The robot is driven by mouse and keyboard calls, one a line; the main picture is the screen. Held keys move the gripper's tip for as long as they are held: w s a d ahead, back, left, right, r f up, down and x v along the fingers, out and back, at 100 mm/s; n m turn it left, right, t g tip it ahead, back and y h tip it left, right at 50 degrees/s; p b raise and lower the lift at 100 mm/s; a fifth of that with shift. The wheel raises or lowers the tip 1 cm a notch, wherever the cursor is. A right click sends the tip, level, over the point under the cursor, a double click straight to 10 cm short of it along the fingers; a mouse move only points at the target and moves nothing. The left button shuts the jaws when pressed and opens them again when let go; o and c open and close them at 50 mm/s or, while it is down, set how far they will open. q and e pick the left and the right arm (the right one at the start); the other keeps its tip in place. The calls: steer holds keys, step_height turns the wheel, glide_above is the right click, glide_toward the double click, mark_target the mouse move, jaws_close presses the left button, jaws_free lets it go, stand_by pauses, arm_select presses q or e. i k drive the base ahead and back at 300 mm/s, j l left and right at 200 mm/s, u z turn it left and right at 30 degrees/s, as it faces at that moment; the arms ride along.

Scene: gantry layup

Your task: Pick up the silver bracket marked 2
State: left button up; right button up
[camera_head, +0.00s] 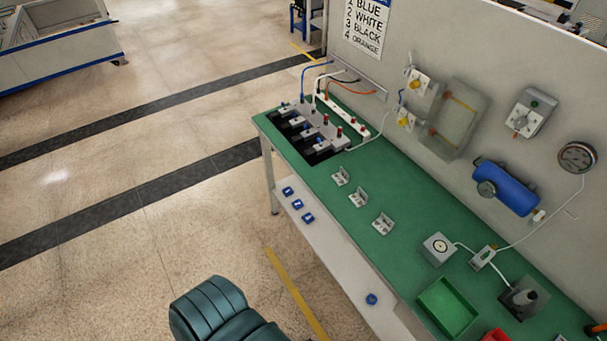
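Three small silver brackets stand in a slanting row on the green work surface (335,212). One bracket (340,176) is nearest the black fixture, another bracket (358,198) is in the middle, and a third bracket (383,223) is nearest the front right. They stand apart from each other. Their marks are too small to read, so I cannot tell which is marked 2. Neither of my grippers shows in the head view.
A black fixture with grey blocks (312,137) and coloured wires fills the table's far left end. A white box with a dial (438,248) and a green tray (429,303) lie to the right. Blue parts (297,204) rest on a lower white shelf. A wall panel (450,65) borders the back.

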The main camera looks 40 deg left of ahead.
mark_target(343, 177)
steer(key=j+u, duration=0.15)
steer(key=u, duration=0.9)
steer(key=i+j+z, duration=0.15)
steer(key=j, duration=0.35)
steer(key=i+j+z, duration=0.15)
steer(key=j, duration=0.35)
steer(key=i+j+z, duration=0.15)
steer(key=j, duration=0.35)
steer(key=j+z, duration=0.15)
steer(key=j, duration=0.35)
